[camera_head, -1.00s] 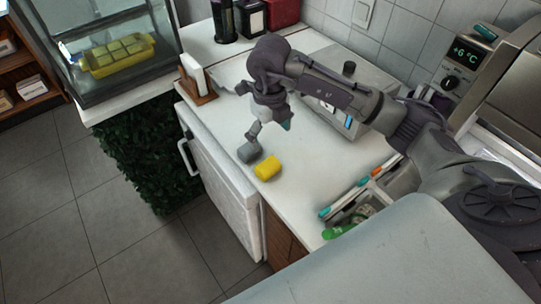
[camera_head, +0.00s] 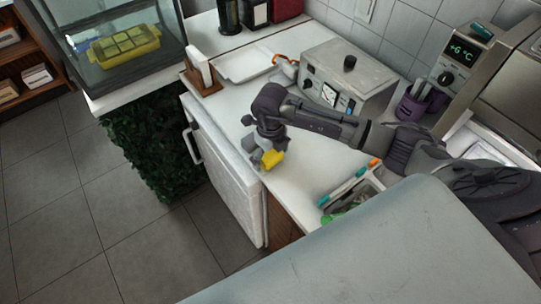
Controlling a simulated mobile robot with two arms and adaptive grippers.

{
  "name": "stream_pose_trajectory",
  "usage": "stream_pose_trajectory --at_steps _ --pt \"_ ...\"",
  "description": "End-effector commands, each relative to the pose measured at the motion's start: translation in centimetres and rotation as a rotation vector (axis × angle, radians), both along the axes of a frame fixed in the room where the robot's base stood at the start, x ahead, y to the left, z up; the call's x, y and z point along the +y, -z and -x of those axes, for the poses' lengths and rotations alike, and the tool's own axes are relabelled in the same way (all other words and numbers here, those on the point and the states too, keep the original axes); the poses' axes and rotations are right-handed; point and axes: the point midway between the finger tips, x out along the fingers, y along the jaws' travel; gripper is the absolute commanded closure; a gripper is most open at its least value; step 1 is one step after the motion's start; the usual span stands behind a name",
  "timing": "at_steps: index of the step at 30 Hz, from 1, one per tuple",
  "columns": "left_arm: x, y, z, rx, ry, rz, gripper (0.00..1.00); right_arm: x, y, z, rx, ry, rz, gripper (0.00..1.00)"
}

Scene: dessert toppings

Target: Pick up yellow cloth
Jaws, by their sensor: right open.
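The yellow cloth (camera_head: 273,159), a small rolled shape, lies on the white counter near its left front edge. My right gripper (camera_head: 261,151) is down at the cloth's upper left side, and its fingers partly overlap the cloth in this view. It is open. I cannot tell whether the fingers touch the cloth. A small grey roll (camera_head: 248,142) beside the cloth is partly hidden by the gripper. My left gripper is not in view.
A white tray (camera_head: 243,66) and a grey machine (camera_head: 340,75) stand farther back on the counter (camera_head: 225,103). A bin with coloured-handled tools (camera_head: 347,187) is at the right. A purple holder (camera_head: 412,106) stands behind my arm.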

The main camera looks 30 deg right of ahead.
Motion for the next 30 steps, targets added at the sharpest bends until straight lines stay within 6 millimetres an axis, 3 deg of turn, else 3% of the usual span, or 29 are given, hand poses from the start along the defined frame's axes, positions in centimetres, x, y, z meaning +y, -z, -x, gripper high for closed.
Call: stream_pose_trajectory --at_steps 3,14,24,30 --pt "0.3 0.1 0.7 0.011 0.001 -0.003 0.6 0.0 0.0 0.0 0.0 0.0 0.0 0.06" --pt "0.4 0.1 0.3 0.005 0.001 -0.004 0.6 0.0 0.0 0.0 0.0 0.0 0.0 0.66" --pt "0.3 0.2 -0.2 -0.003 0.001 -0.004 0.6 0.0 -0.3 0.0 0.0 0.0 0.0 0.68" --pt "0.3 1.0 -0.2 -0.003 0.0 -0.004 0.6 0.0 -2.1 -0.1 -0.005 -0.001 0.0 0.68"
